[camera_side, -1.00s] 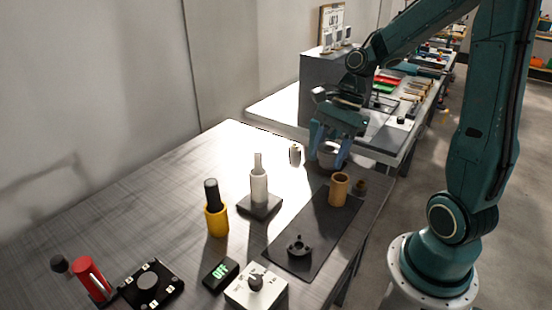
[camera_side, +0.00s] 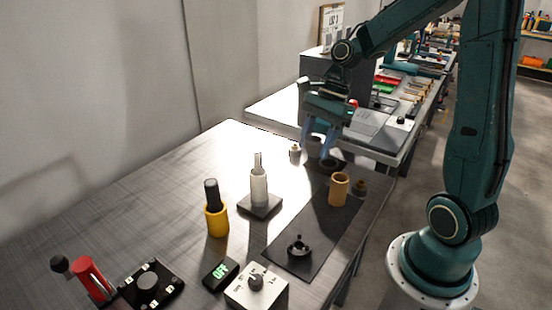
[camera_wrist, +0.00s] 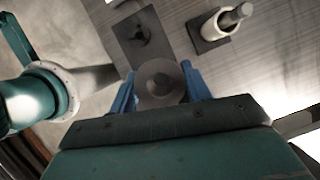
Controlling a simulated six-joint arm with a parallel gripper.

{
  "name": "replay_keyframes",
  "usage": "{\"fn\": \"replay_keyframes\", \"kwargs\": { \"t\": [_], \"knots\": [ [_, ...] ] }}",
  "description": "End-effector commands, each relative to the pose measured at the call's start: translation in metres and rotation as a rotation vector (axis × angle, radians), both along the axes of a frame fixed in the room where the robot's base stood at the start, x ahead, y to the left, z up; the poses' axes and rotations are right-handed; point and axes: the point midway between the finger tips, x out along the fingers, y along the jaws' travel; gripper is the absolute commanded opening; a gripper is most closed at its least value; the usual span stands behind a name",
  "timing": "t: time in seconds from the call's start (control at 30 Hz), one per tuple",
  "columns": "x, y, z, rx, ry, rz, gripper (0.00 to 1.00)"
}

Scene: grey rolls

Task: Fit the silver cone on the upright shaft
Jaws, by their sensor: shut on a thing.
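The silver cone (camera_side: 315,148) is between the two blue fingers of my gripper (camera_side: 319,148) at the far end of the table. The upright shaft (camera_side: 258,180) is white with a thinner top and stands on a dark square base (camera_side: 262,207), nearer the camera and to the left of my gripper. The shaft also shows in the wrist view (camera_wrist: 224,19), top right, apart from the cone.
A dark mat (camera_side: 300,245) holds a tan cylinder (camera_side: 339,189) and a black flanged part (camera_side: 299,247). A small capped bottle (camera_side: 295,150) stands left of my gripper. A yellow holder (camera_side: 216,219) with a black handle stands nearer.

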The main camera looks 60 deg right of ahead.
Motion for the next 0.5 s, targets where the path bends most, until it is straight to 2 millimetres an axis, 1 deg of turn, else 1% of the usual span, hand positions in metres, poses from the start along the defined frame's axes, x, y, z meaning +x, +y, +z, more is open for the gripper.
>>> {"fn": "replay_keyframes", "kwargs": {
  "t": [0.03, 0.27, 0.5],
  "knots": [
    [0.010, 0.000, 0.003, 0.000, -0.002, 0.002, 0.17],
    [0.058, 0.006, 0.018, 0.001, -0.003, 0.003, 0.17],
    [0.105, 0.019, 0.033, 0.001, -0.001, 0.005, 0.17]
  ]
}}
